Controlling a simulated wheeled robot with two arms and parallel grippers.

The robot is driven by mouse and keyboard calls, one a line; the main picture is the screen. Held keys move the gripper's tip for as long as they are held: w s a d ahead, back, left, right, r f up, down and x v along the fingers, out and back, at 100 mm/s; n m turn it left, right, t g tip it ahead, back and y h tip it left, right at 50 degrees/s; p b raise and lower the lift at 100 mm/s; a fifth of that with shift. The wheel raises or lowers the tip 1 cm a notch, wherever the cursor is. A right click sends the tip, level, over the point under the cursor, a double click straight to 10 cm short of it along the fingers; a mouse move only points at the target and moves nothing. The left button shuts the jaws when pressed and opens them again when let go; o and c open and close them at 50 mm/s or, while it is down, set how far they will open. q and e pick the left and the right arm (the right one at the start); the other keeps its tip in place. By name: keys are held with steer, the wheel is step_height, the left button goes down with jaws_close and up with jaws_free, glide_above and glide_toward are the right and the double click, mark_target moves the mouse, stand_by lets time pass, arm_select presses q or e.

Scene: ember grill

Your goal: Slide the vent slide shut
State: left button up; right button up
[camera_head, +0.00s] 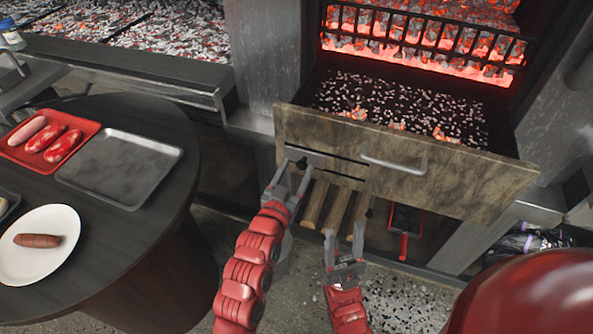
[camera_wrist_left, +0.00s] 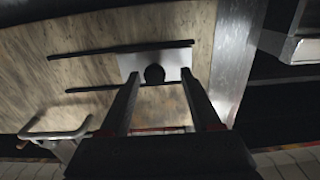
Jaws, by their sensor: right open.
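The vent slide (camera_head: 317,158) is a small pale metal plate with a black knob, at the left end of two dark horizontal rails on the wooden drawer front (camera_head: 455,185). In the left wrist view the plate (camera_wrist_left: 178,64) lies between the rails, with the knob (camera_wrist_left: 154,74) facing the camera. My left gripper (camera_head: 292,170) is open in front of the plate. Its fingers are on either side of the knob in the wrist view, with gaps visible; how deep they reach is unclear. My right gripper (camera_head: 343,236) is open and empty, lower and to the right.
The drawer is pulled out beneath the glowing grill and holds embers. Its metal handle (camera_head: 394,165) is right of the rails. A round dark table (camera_head: 150,230) at left carries a red tray (camera_head: 92,128), a grey tray (camera_head: 120,170) and a white plate (camera_head: 60,222).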

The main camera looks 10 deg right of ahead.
arm_select(q)
steer(key=shift+s, duration=0.1)
steer(key=shift+s+a+f, duration=0.1)
steer(key=shift+s, duration=0.1)
steer(key=p+v, duration=0.2)
steer(key=v, duration=1.4)
steer(key=shift+s+a, duration=0.25)
steer(key=shift+s, duration=0.05)
